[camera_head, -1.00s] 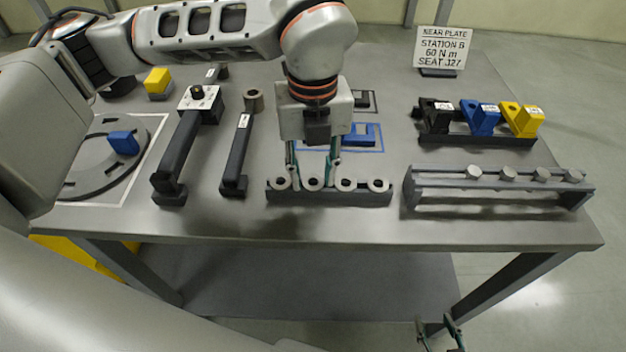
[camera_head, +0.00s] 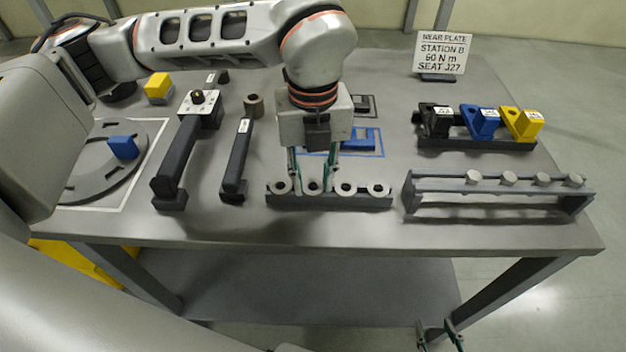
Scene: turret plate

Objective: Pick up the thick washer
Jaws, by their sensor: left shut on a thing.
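Several grey ring washers stand in a row on a dark rack near the table's front edge: one at the left end (camera_head: 280,187), a second (camera_head: 313,187), a third (camera_head: 346,188) and one at the right end (camera_head: 378,188). I cannot tell their thicknesses apart in this view. My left gripper (camera_head: 314,186) points down over the rack, with its green-tipped fingers shut on the second washer from the left. That washer is still at the rack, level with the others. My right gripper (camera_head: 440,335) hangs low at the bottom edge, below the table, open and empty.
A rail with round-headed pieces (camera_head: 508,180) stands right of the washer rack (camera_head: 350,202). Black, blue and yellow blocks (camera_head: 480,122) sit behind it. Two dark long-handled tools (camera_head: 238,158) lie to the left, beside a round plate (camera_head: 85,180) with a blue block.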

